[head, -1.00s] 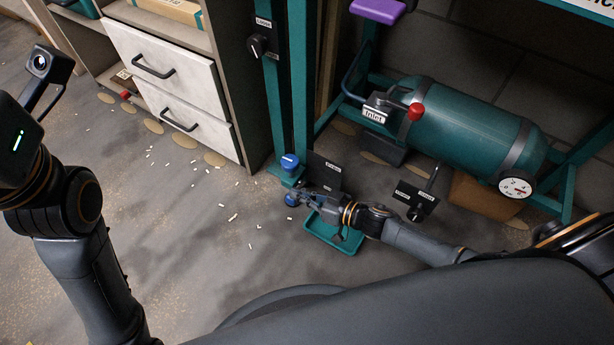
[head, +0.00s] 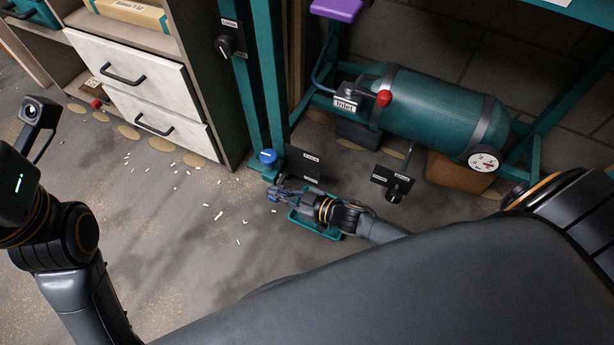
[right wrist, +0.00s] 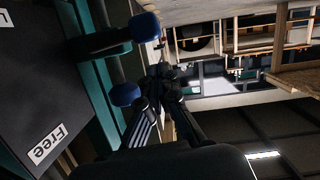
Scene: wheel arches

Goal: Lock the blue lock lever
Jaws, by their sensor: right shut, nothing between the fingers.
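Two blue ends show low by the teal post. One is a blue cap (head: 267,157) at the post's foot; the other is a blue knob (head: 272,196) nearer to me. In the right wrist view they appear as an upper blue end (right wrist: 145,27) on a teal bar and a lower blue end (right wrist: 125,94). Which belongs to the lock lever is hard to tell. My right gripper (head: 281,192) is shut and empty, its fingertips close beside the nearer knob; contact is unclear. A dark plate (head: 304,163) stands behind, and a "Free" label (right wrist: 48,145) shows close up.
A teal tray-like base (head: 313,226) lies under my right wrist. A dark labelled plate (head: 393,181) and the teal tank (head: 430,115) stand to the right. White drawers (head: 130,80) stand at left. The floor between is open, with small white bits.

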